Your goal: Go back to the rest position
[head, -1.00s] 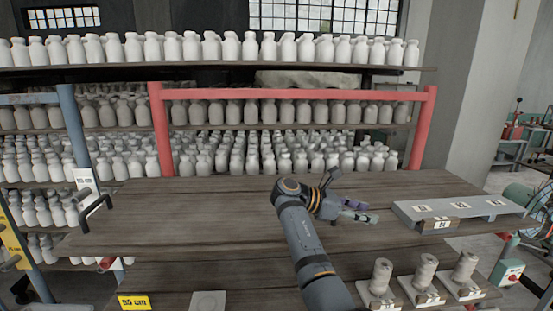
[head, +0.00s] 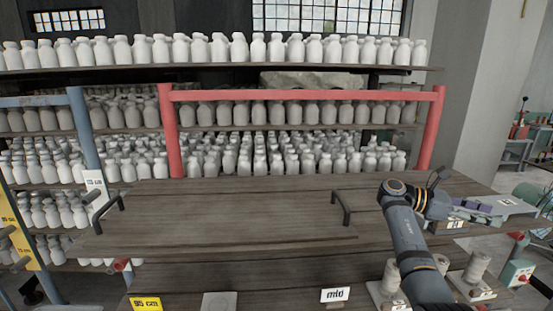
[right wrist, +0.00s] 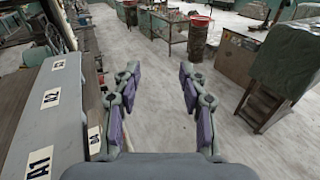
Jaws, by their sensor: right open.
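My right arm reaches in from the lower right in the head view. My right gripper (head: 468,205) is over the right end of the wooden shelf board, in front of the grey labelled tray. In the right wrist view its two fingers with purple pads stand wide apart, and the right gripper (right wrist: 158,92) is empty. The open floor lies beyond them. My left gripper is not in view.
The wooden board (head: 240,212) is bare, with black handles (head: 343,208) and (head: 106,210). The grey tray (right wrist: 52,120) is close left of the fingers. Clay cylinders (head: 477,268) stand lower right. Shelves of white bottles fill the back.

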